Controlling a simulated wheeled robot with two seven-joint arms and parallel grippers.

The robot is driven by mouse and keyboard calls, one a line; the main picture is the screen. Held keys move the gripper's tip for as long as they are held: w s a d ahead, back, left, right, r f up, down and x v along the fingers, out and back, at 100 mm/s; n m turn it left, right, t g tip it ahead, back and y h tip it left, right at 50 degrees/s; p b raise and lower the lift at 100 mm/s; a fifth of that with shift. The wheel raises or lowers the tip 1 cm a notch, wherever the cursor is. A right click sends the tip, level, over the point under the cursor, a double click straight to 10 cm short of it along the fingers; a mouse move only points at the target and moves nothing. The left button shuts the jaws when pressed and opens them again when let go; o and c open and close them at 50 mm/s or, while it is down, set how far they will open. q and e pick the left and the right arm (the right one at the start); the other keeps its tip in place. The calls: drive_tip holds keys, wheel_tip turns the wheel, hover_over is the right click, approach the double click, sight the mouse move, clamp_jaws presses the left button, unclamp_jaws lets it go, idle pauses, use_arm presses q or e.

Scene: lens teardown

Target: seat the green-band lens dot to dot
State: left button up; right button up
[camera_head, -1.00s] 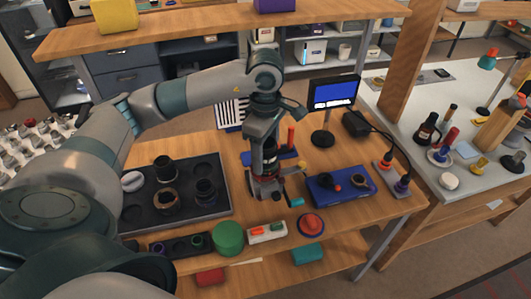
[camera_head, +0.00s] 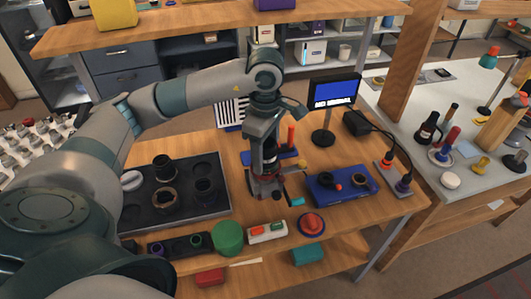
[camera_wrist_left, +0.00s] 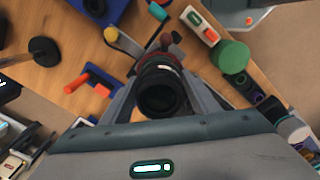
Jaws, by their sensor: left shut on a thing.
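My left gripper (camera_head: 268,172) is shut on a black lens barrel (camera_wrist_left: 160,92) and points down over a fixture with red and grey parts (camera_head: 266,190) on the wooden bench. In the left wrist view the barrel stands between the two fingers, with a dark red part (camera_wrist_left: 172,45) beyond it. Whether the barrel touches the fixture is hidden by the gripper. No green band or alignment dots can be made out on the barrel. A green ring (camera_head: 195,240) and a purple ring (camera_head: 159,249) sit in a small dark holder (camera_head: 178,246) at the front. My right gripper is not in view.
A dark tray (camera_head: 218,215) with black lens parts lies left. A green cylinder (camera_head: 229,237), a box with coloured buttons (camera_head: 267,232) and a red dome (camera_head: 311,224) stand in front. A blue tray (camera_head: 340,188) lies right, below a small screen (camera_head: 333,91).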

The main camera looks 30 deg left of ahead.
use_arm(q)
drive_tip(key=shift+f+b, duration=0.15)
drive_tip(key=shift+b, duration=0.15)
idle(0.4)
drive_tip(key=o, duration=1.4)
